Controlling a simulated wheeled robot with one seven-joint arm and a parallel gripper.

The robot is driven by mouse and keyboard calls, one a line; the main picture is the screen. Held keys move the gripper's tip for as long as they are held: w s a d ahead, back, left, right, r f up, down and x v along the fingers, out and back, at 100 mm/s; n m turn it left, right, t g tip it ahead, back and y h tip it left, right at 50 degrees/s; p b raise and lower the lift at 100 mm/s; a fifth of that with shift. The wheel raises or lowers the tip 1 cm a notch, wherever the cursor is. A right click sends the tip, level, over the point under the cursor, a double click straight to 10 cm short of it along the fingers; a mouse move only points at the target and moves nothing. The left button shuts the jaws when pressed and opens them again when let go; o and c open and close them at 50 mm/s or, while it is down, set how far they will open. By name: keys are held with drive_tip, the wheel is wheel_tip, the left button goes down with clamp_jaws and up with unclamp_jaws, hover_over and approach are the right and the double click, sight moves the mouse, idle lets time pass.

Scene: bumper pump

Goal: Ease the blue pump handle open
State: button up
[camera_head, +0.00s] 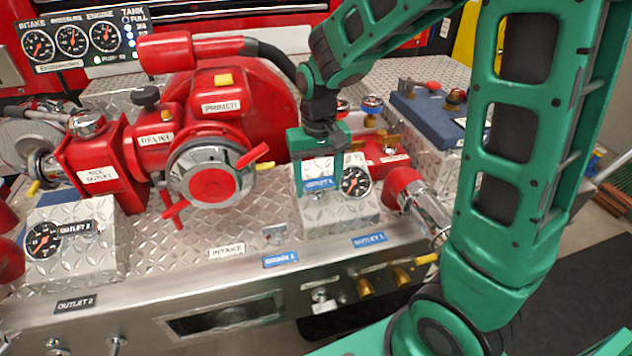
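A small blue cap or knob (372,103) on a chrome fitting stands behind my gripper, to its right. The gripper is apart from the blue knob in the picture. Depth to the block is hard to judge.
The red pump body (225,120) with its chrome intake cap (211,171) is left of my gripper. A gauge (355,182) and a red-and-chrome outlet (415,200) sit to the right. A blue-topped box (430,115) is behind. The diamond-plate deck (240,220) in front is mostly clear.

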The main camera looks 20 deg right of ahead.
sight(319, 184)
drive_tip(key=c, duration=0.6)
drive_tip(key=shift+o, duration=0.2)
drive_tip(key=shift+s+a+r, duration=0.1)
drive_tip(key=shift+s+r, duration=0.25)
drive_tip(key=shift+r, duration=0.25)
drive_tip(key=shift+s+r, duration=0.3)
drive_tip(key=shift+r, duration=0.25)
drive_tip(key=o, duration=1.2)
drive_tip(key=shift+o, duration=0.2)
wheel_tip(319, 184, up, 11)
drive_tip(key=shift+f, duration=0.15)
drive_tip(key=shift+w, duration=0.1)
idle(1.1)
